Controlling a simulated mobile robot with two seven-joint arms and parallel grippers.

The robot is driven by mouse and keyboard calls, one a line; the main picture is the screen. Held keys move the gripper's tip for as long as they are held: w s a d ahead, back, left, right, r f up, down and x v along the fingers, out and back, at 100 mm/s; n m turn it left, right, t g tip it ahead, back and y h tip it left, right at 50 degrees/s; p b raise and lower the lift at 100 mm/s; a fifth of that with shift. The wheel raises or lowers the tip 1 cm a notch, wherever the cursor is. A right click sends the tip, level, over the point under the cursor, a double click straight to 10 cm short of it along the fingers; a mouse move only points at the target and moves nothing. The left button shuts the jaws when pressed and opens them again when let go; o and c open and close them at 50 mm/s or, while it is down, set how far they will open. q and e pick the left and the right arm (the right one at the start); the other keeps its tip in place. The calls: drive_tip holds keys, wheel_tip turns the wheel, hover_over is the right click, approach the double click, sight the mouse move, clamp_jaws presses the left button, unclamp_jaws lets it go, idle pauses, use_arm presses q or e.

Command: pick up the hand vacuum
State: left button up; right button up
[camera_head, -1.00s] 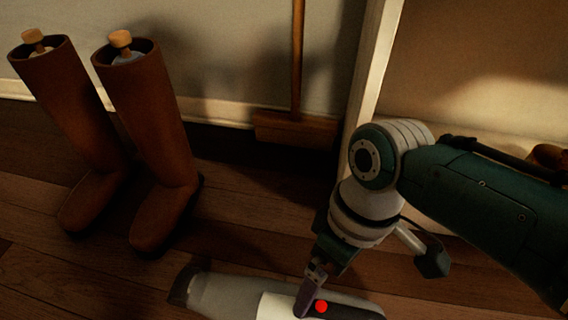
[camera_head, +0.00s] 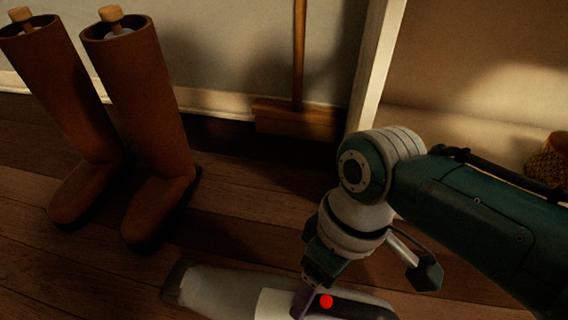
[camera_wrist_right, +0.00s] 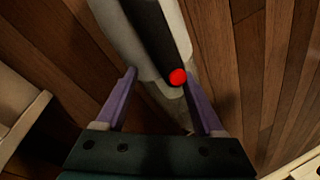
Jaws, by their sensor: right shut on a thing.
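The hand vacuum (camera_head: 225,290) is at the bottom of the head view, with a pale grey body, a black handle section and a red button. Its lower edge is partly cut off by the frame. My right gripper (camera_head: 303,296) comes down on it from above and is shut on its middle, near the red button. In the right wrist view, the vacuum (camera_wrist_right: 118,32) runs between the two purple fingers of the gripper (camera_wrist_right: 163,82). I cannot tell whether the vacuum touches the floor. My left gripper is not in view.
Two tall brown boots (camera_head: 150,120) stand on the wooden floor (camera_head: 235,205) at the left. A broom (camera_head: 298,115) leans at the wall beside a white post (camera_head: 375,70). A woven basket (camera_head: 548,160) shows at the right edge. Floor between boots and arm is clear.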

drive_tip(key=shift+s+f, duration=0.1)
drive_tip(key=c, duration=0.7)
drive_tip(key=shift+d, duration=0.1)
clamp_jaws()
